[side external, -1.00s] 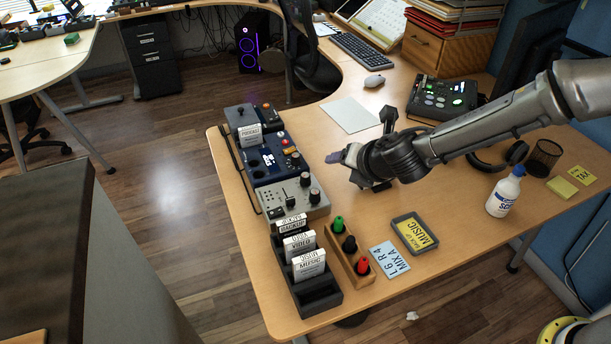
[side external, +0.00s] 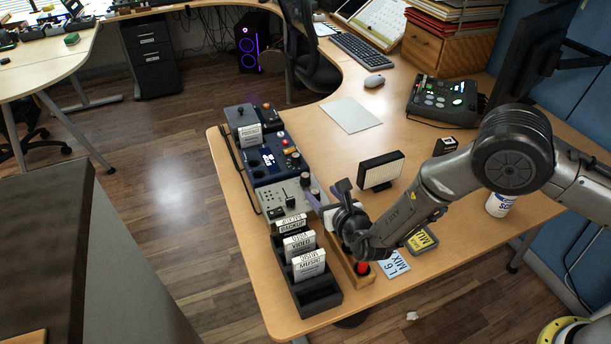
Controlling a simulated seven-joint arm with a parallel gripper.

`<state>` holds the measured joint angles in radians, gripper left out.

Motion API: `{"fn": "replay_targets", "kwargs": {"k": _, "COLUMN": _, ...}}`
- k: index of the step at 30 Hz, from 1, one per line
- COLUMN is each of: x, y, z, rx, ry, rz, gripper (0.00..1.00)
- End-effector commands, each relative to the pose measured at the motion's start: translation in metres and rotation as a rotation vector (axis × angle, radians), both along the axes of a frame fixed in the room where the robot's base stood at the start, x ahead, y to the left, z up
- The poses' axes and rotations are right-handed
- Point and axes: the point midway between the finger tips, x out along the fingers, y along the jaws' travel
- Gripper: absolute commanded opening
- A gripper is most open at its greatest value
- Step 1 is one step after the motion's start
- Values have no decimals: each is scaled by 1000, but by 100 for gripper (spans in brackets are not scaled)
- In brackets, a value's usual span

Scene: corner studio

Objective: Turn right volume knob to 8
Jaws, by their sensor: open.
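The grey control box (side external: 284,203) stands in the row of devices along the table's left edge. It has sliders and dark round knobs at its right side. One knob (side external: 305,179) shows clear of my gripper. The other, nearer knob is mostly hidden by my gripper's fingers. My gripper (side external: 314,202) is open, with its fingertips at the box's right edge beside that knob; I cannot tell whether they touch it. The knob settings are too small to read. A light blue card (side external: 394,265) reading "L 6" and "MIX" lies partly behind my arm.
A navy device (side external: 270,160) adjoins the box. A dark rack (side external: 316,292) of labelled cards stands in front. A wooden holder (side external: 362,282) sits under my wrist. A light panel (side external: 381,171) stands to the right. The table around the white sheet (side external: 350,114) is clear.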

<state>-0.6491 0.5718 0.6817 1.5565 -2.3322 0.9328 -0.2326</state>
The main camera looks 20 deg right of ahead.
Motion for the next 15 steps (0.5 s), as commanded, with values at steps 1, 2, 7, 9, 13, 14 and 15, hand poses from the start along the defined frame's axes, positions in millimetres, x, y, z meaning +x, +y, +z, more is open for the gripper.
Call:
{"fn": "replay_targets", "kwargs": {"k": 1, "x": 5, "y": 0, "z": -1, "rx": 1, "ry": -2, "rz": -2, "gripper": 63}}
{"fn": "replay_targets", "kwargs": {"k": 2, "x": 8, "y": 0, "z": -2, "rx": 2, "ry": -2, "rz": -2, "gripper": 63}}
{"fn": "replay_targets", "kwargs": {"k": 7, "x": 34, "y": -2, "z": -14, "rx": 2, "ry": -1, "rz": -3, "gripper": 63}}
{"fn": "replay_targets", "kwargs": {"k": 9, "x": 47, "y": -3, "z": -20, "rx": 0, "ry": 0, "rz": -4, "gripper": 63}}
{"fn": "replay_targets", "kwargs": {"k": 13, "x": 70, "y": -3, "z": -29, "rx": 2, "ry": 0, "rz": -4, "gripper": 63}}
{"fn": "replay_targets", "kwargs": {"k": 14, "x": 75, "y": -4, "z": -31, "rx": 1, "ry": -1, "rz": -3, "gripper": 63}}
{"fn": "replay_targets", "kwargs": {"k": 15, "x": 82, "y": -4, "z": -33, "rx": 0, "ry": -1, "rz": -2, "gripper": 63}}
